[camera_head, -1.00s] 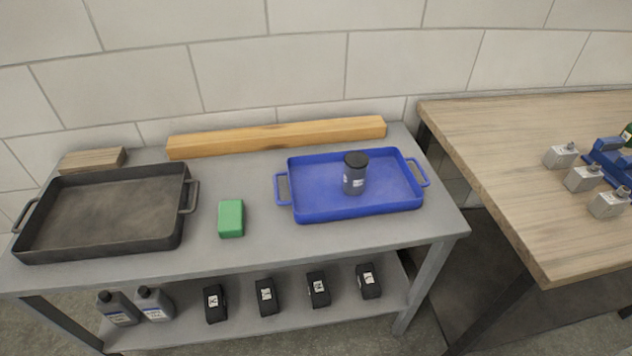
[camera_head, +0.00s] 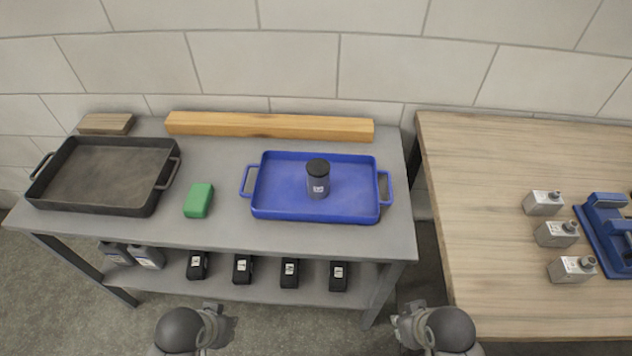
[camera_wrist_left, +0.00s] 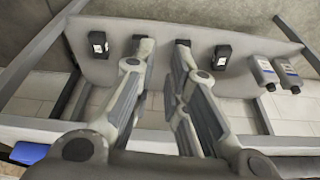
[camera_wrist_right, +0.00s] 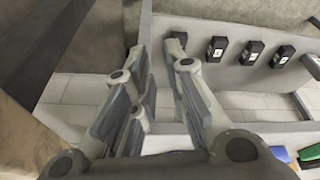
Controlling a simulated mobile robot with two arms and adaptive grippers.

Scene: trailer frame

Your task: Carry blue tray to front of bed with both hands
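The blue tray (camera_head: 275,205) lies flat on the grey table, with a handle at each short end. A dark canister (camera_head: 318,182) with a black lid stands upright in it. My left gripper (camera_head: 222,325) and my right gripper (camera_head: 402,322) are low in front of the table, apart from the tray. In the left wrist view, the left fingers (camera_wrist_left: 161,42) are spread and empty; a corner of the tray (camera_wrist_left: 28,153) shows. In the right wrist view, the right fingers (camera_wrist_right: 158,45) are spread and empty; a blue bit (camera_wrist_right: 308,156) shows at the lower right edge. No bed is identifiable.
On the table are a green block (camera_head: 199,200), a black tray (camera_head: 100,180), a long wooden beam (camera_head: 270,126) and a small wooden board (camera_head: 106,123). Black boxes (camera_head: 243,268) and bottles (camera_head: 148,256) sit on the lower shelf. A wooden table (camera_head: 480,200) stands right, past a narrow gap.

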